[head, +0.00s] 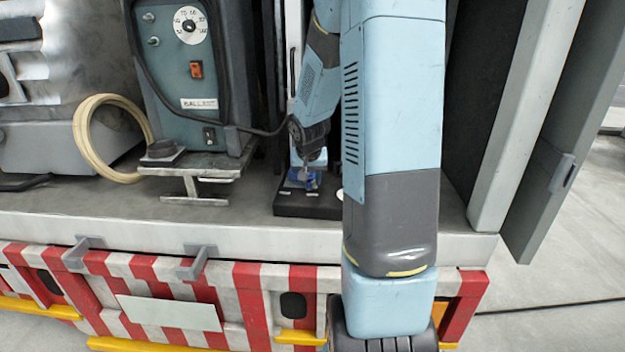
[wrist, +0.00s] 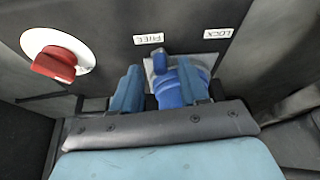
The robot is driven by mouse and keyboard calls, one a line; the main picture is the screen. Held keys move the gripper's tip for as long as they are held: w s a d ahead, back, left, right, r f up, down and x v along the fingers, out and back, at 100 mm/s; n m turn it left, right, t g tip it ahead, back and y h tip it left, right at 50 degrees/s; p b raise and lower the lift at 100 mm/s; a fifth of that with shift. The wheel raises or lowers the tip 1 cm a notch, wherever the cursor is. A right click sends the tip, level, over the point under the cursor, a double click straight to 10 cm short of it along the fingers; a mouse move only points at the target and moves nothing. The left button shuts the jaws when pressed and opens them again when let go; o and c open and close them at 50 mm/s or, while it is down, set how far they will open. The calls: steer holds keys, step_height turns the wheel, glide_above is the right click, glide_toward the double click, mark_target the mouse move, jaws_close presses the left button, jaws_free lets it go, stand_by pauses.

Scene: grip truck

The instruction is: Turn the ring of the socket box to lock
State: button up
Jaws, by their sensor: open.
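The socket box (wrist: 110,22) is a dark panel with a FREE label (wrist: 149,39) and a LOCK label (wrist: 218,33). Its blue ring (wrist: 178,88) sits on a grey plate below the labels. A blue lug on the ring lies just below and right of FREE, well left of LOCK. Part of the ring is hidden by my gripper's body. In the head view, the blue ring (head: 308,179) shows small under my gripper (head: 305,163).
A red knob on a white disc (wrist: 52,66) is left of the ring on the panel. In the head view, a teal machine (head: 190,85) with a dial and a cream hose loop (head: 88,135) stand left on the truck bed. A pale post (head: 520,110) stands right.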

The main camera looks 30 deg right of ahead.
steer(key=shift+w+d+f, duration=0.15)
steer(key=shift+w+f, duration=0.05)
steer(key=shift+f, duration=0.45)
jaws_close()
